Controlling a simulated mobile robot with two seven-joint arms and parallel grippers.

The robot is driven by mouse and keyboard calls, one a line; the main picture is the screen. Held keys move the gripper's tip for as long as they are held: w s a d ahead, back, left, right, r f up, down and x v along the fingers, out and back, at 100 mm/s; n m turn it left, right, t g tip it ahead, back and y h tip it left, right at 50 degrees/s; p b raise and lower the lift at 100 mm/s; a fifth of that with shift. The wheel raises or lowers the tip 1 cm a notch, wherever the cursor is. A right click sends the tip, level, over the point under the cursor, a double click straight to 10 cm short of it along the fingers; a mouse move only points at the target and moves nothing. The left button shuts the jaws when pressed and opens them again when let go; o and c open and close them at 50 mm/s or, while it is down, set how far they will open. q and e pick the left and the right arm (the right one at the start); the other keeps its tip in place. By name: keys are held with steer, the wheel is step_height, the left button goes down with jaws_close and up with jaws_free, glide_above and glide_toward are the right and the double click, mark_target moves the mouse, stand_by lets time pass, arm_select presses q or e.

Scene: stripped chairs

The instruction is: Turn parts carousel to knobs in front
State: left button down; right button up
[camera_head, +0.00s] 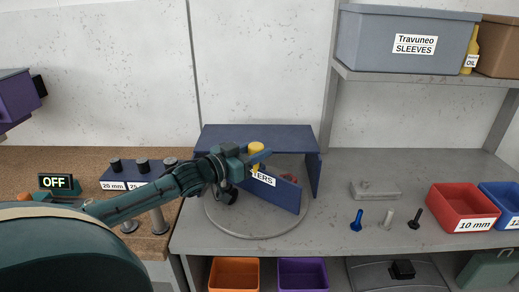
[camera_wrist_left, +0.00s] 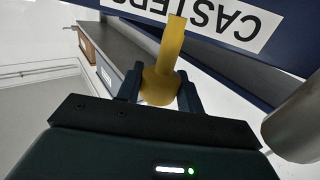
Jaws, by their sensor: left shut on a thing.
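The parts carousel has a round grey turntable (camera_head: 250,231) on the bench, with dark blue upright panels. A panel with a white label (camera_head: 263,178), partly hidden by my gripper in the head view, reads CASTERS in the left wrist view (camera_wrist_left: 235,20). My left gripper (camera_head: 257,157) is at this panel, shut on a yellow peg (camera_wrist_left: 164,78). The peg's rounded yellow end (camera_head: 256,147) also shows in the head view. Something reddish (camera_head: 290,178) sits behind the labelled panel, mostly hidden. No compartment labelled knobs is visible. My right gripper is not in view.
Right of the carousel lie a grey block (camera_head: 375,189), a blue bolt-like part (camera_head: 356,220), and a red bin (camera_head: 462,208). A shelf (camera_head: 430,77) stands above. Left is a brown bench with a dark holder (camera_head: 128,180). Orange (camera_head: 233,275) and purple (camera_head: 302,274) bins sit below.

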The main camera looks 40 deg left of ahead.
arm_select(q)
steer(key=shift+a+m+g+h, duration=0.1)
steer(key=shift+m+g+h, duration=0.2)
steer(key=shift+m+h, duration=0.55)
steer(key=shift+m+g+h+b, duration=0.35)
steer(key=shift+m+g+h, duration=0.1)
steer(key=shift+h, duration=0.6)
steer(key=c, duration=0.9)
jaws_free()
